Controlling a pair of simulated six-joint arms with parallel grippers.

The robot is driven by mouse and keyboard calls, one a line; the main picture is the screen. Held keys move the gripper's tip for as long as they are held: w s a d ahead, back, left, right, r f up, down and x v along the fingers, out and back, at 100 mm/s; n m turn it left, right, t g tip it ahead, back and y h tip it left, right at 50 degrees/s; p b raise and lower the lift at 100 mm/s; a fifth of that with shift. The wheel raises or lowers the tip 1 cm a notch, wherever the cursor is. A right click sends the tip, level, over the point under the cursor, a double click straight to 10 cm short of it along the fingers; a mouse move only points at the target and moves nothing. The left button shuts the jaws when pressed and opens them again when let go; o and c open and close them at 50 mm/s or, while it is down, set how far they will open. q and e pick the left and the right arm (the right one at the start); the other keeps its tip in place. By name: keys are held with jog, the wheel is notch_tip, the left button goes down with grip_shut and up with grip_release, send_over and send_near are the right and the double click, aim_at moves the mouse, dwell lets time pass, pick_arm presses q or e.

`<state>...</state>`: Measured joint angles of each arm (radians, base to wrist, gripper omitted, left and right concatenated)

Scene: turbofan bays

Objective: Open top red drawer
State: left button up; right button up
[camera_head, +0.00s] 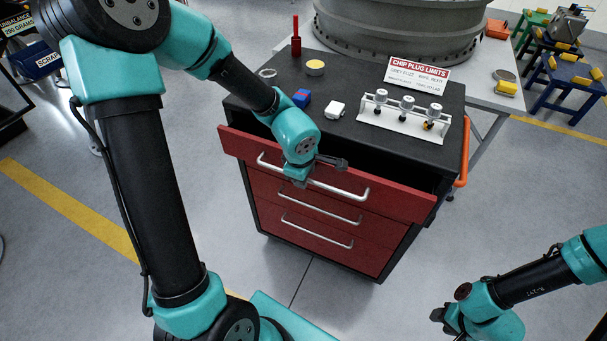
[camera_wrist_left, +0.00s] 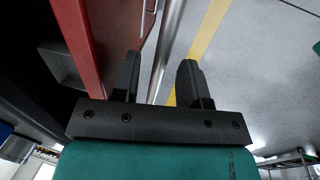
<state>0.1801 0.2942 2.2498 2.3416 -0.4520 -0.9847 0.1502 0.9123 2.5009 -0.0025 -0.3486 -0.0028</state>
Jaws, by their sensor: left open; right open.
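The top red drawer (camera_head: 395,204) of the dark-topped cabinet stands partly pulled out, with a dark gap behind its front. Its silver bar handle (camera_head: 345,190) runs across the front. My left gripper (camera_head: 318,172) is at the handle, with its arm reaching over the cabinet top. In the left wrist view the open fingers (camera_wrist_left: 160,82) stand on either side of the silver bar (camera_wrist_left: 168,50), and the red drawer front (camera_wrist_left: 98,40) is to the left. Whether the fingers touch the bar is unclear. My right gripper (camera_head: 441,317) is open and empty at the lower right, away from the cabinet.
Two closed red drawers (camera_head: 315,232) lie below. The floor (camera_head: 400,295) before the cabinet is clear.

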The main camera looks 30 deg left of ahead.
pick_arm(q)
jog(key=shift+c, duration=0.4)
grip_shut()
